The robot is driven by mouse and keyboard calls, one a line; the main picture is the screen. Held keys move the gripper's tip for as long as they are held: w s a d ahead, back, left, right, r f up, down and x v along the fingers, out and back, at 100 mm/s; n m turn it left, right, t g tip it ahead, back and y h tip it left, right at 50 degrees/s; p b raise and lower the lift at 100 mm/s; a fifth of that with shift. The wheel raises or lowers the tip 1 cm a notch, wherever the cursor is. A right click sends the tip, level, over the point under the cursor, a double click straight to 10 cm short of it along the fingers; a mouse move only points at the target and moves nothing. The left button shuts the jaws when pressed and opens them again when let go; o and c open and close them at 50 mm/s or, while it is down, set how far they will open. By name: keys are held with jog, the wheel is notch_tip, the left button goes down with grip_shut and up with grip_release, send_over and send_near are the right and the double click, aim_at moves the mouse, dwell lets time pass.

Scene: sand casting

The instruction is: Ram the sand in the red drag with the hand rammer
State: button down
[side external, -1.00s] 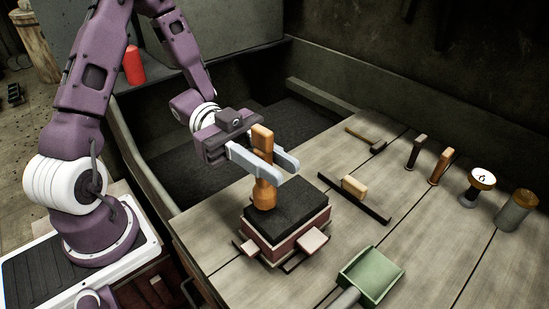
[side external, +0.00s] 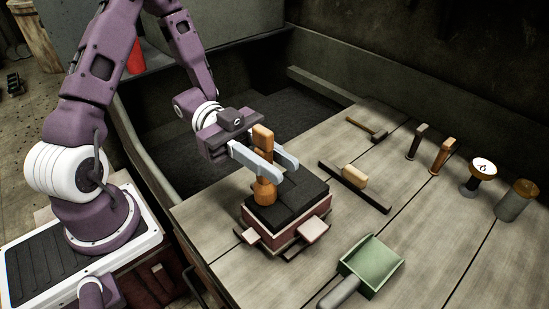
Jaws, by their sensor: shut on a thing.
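The red drag (side external: 268,236) stands on the wooden bench, filled with dark sand (side external: 302,200) up to about its rim. The sand's top looks uneven, with block-like steps. The wooden hand rammer (side external: 264,190) stands upright with its lower end on or in the sand, toward the left part of the drag. My gripper (side external: 272,168) is shut on the rammer, its pale fingers on either side of the shaft. The rammer's middle is partly hidden by the near finger.
A green scoop (side external: 371,264) lies at the front right of the drag. A strike bar with a pale handle (side external: 354,177) lies to the right. A dark sand bin (side external: 200,180) lies at the left.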

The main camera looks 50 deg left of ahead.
jog(key=shift+r, duration=1.1)
jog(key=w, duration=0.3)
jog(key=shift+w, duration=0.4)
jog(key=shift+f, duration=0.1)
jog(key=shift+f, duration=1.1)
jog(key=w+r, duration=0.1)
jog(key=w, duration=0.1)
jog(key=w+r, duration=0.1)
jog(key=w, duration=0.1)
jog(key=shift+r, duration=0.2)
